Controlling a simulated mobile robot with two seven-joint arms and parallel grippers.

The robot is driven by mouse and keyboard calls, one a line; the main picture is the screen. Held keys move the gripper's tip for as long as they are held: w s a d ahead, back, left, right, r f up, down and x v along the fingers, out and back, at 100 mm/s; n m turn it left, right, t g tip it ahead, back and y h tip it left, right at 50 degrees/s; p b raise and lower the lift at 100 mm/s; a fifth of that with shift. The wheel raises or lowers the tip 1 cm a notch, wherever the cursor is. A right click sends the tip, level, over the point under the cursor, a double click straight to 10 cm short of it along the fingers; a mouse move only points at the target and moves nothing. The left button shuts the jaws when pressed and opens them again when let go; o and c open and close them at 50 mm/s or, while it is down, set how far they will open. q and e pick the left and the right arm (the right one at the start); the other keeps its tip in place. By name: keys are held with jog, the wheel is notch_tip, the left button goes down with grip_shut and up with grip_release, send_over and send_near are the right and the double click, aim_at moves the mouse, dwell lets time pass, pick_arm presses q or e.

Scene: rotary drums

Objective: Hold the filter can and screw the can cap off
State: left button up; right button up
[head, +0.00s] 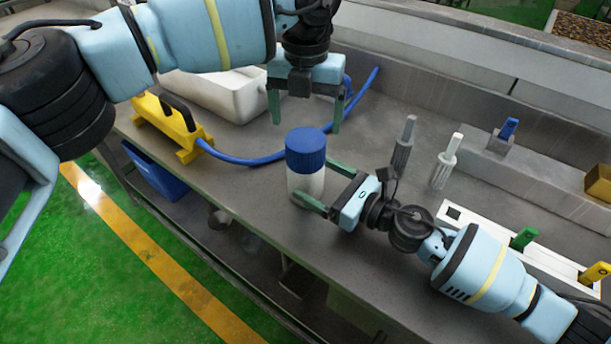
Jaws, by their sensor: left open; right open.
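The filter can (306,184) is a white cylinder standing upright on the grey bench. Its blue ribbed can cap (306,149) sits on top. My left gripper (306,122) is open and points down above and slightly behind the cap, with green fingers spread apart. It appears clear of the cap. My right gripper (312,183) comes in from the right, low at the can's height. Its green fingers are open, one on the far side of the can and one on the near side; I cannot tell whether they touch it.
A yellow tool (172,128) with a blue hose (262,160) lies at left, by a white bin (222,92). Two upright grey and white tools (403,145) (447,163) stand right of the can. A white rack (500,235) lies further right. The bench's front edge is near the can.

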jog(key=shift+x, duration=2.95)
